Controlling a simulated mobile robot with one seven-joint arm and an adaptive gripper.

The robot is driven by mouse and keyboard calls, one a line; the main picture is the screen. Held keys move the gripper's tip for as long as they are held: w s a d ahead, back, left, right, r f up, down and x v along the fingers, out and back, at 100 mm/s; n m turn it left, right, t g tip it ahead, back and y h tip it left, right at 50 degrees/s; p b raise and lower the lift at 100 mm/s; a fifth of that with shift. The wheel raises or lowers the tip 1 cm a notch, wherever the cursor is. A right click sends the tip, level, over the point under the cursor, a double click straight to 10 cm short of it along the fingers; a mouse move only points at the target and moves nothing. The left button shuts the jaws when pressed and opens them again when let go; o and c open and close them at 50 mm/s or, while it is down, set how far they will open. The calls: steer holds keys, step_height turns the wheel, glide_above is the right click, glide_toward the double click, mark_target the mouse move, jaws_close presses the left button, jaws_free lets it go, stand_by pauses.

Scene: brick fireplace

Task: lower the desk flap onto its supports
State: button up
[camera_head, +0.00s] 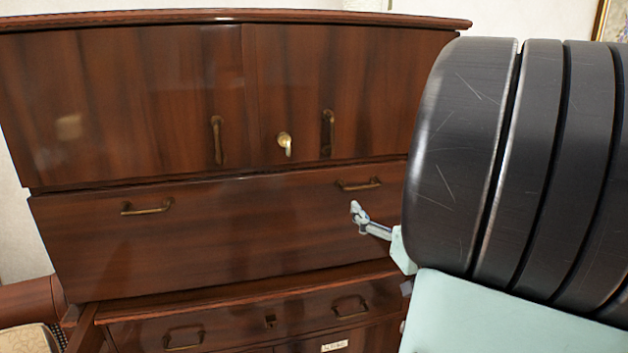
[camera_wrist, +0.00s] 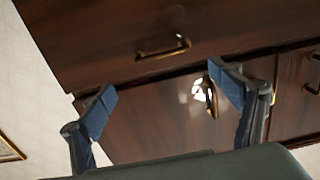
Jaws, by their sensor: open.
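The desk flap (camera_head: 215,230) appears to be the wide glossy brown panel in the middle of the cabinet, standing upright. It has a brass handle on the left (camera_head: 147,208) and one on the right (camera_head: 359,184). In the wrist view, which is turned nearly upside down, the flap (camera_wrist: 100,40) fills the top with its right handle (camera_wrist: 165,48). My gripper (camera_head: 358,213) is in front of the flap's right part, just below the right handle. Its blue fingers (camera_wrist: 162,80) are spread and empty, with no visible contact. I cannot make out the supports.
Two upper doors (camera_head: 130,105) stand shut above the flap, with upright handles (camera_head: 217,140) and a brass knob (camera_head: 285,143). A drawer (camera_head: 235,325) with handles lies below. Upholstered furniture (camera_head: 28,338) stands at lower left. My arm blocks the right side.

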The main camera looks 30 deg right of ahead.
mark_target(364, 188)
steer(key=x, duration=0.5)
steer(key=p+x, duration=0.1)
steer(key=x, duration=0.4)
steer(key=shift+w+a+f, duration=0.1)
steer(key=shift+w+a, duration=0.05)
steer(key=shift+w, duration=0.2)
steer(key=c, duration=1.5)
steer(key=shift+s+f, duration=0.1)
